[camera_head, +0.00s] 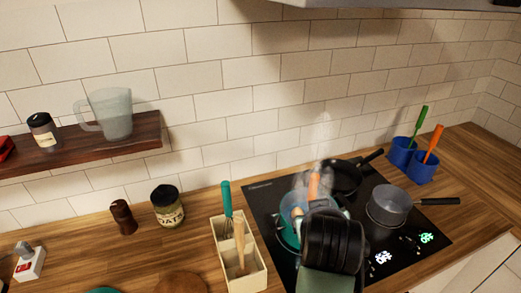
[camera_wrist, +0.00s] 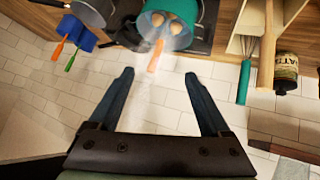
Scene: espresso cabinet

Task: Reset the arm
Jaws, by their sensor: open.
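My gripper (camera_wrist: 159,74) is open and empty in the wrist view, its two dark blue fingers spread apart with tiled wall behind them. In the head view my dark wrist is in front of the cooktop and hides my fingers and part of a teal pot (camera_head: 288,238). The teal pot (camera_wrist: 207,22) shows at the top of the wrist view, apart from my fingers. An orange-handled utensil (camera_wrist: 156,55) rests in it, beside two round brown things that look like eggs. Pale steam rises above it.
A black cooktop (camera_head: 266,200) holds a dark frying pan (camera_head: 343,178) and a grey saucepan (camera_head: 389,206). Blue cups (camera_head: 421,168) with utensils stand at the right. A cream utensil box (camera_head: 253,277), a jar (camera_head: 167,207) and a brown mill (camera_head: 123,217) stand left, below a wooden shelf (camera_head: 75,153).

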